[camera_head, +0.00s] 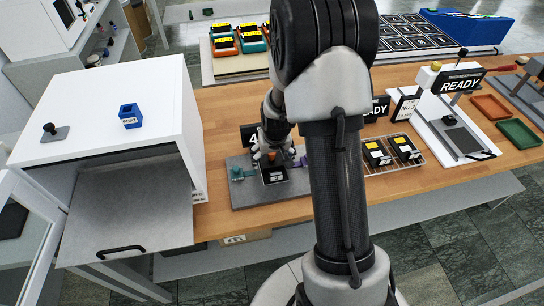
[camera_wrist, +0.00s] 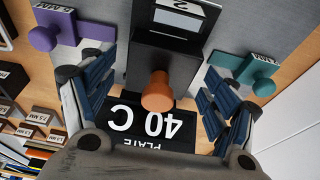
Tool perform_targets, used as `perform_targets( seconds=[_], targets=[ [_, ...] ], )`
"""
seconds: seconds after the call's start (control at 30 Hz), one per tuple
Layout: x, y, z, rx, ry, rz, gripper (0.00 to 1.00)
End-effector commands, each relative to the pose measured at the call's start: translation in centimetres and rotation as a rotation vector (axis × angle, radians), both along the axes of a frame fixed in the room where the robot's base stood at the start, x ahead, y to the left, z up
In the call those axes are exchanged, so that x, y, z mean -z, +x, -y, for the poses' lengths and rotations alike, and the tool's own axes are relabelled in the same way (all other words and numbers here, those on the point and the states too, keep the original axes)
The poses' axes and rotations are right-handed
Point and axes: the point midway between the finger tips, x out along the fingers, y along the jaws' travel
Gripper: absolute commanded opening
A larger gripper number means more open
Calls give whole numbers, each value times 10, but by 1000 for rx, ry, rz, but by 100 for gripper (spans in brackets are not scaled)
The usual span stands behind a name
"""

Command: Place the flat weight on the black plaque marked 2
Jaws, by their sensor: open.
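My gripper (camera_wrist: 157,105) is open, its blue-padded fingers spread on either side of an orange knob (camera_wrist: 158,92). The knob is on a dark block (camera_wrist: 165,62) on a grey press base (camera_head: 240,193). The fingers do not visibly close on it. A flat grey slab with a black knob (camera_head: 55,134) lies on the white cabinet at the left in the head view; I cannot tell whether it or the dark block is the flat weight. Black plaques (camera_head: 408,34) with white markings lie in rows at the back right; I cannot read which is 2.
A purple piece (camera_wrist: 62,32) and a teal piece (camera_wrist: 243,70) flank the dark block. A "PLATE 40 C" sign (camera_wrist: 145,124) stands beside it. A white cabinet (camera_head: 120,110) with its door down is at left. A rack (camera_head: 390,152) with yellow-topped black boxes is at right.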

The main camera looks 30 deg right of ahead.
Motion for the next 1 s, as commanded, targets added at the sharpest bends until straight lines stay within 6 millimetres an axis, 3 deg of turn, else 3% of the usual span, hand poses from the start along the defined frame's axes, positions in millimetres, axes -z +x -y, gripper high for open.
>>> perform_targets(
  seconds=[0.4,0.77,0.87,1.0],
  targets=[
    [-83,-20,-6,0,-1,4,80],
    [-126,-32,-13,-6,-2,8,80],
    [-152,-41,-26,-28,-6,22,80],
    [-206,-71,-57,-82,-12,51,80]
  ],
)
